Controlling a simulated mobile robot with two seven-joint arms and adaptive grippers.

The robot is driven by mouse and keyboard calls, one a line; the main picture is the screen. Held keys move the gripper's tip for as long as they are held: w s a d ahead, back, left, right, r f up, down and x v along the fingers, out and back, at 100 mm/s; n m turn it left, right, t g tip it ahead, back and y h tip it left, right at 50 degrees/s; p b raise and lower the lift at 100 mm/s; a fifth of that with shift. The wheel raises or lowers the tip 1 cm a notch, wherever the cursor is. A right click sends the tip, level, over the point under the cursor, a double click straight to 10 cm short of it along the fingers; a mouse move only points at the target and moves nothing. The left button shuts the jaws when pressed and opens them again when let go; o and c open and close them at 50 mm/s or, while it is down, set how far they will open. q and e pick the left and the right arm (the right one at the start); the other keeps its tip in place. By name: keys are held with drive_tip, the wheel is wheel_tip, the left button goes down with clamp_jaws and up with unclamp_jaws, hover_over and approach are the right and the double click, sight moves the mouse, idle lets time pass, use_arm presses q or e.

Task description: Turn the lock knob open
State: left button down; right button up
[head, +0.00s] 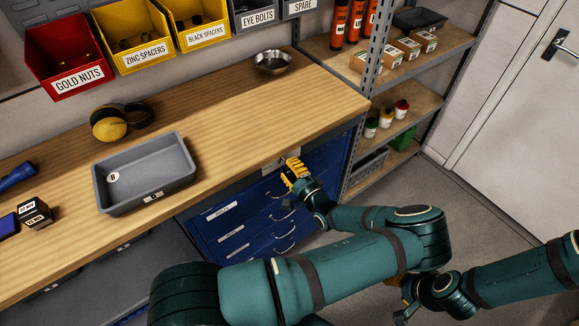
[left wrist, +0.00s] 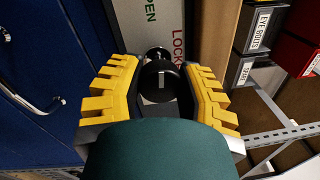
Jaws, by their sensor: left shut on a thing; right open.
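The lock knob (left wrist: 157,82) is black and round, with a small pale mark on its face. It sits on a grey plate (left wrist: 165,22) lettered OPEN and LOCKED, both words partly cut off. I cannot tell which word the mark points to. My left gripper (head: 292,170) is at the front of the blue drawer cabinet (head: 222,232), just under the bench edge. Its yellow fingers are shut on the knob, one on each side in the left wrist view (left wrist: 160,88). In the head view the gripper hides the knob. My right gripper (head: 403,298) is low at the right, open, partly hidden by my arm.
The wooden bench (head: 235,110) carries a grey tray (head: 188,182), yellow ear muffs (head: 110,124) and a metal bowl (head: 273,62). A metal shelf unit (head: 362,95) stands right of the cabinet. The floor before the white door (head: 530,100) is clear.

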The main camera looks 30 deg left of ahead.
use_arm(q)
drive_tip(key=shift+r+n, duration=0.1)
drive_tip(key=shift+n, duration=0.6)
drive_tip(key=c, duration=0.5)
unclamp_jaws()
drive_tip(key=shift+a, duration=0.1)
drive_tip(key=v, duration=1.2)
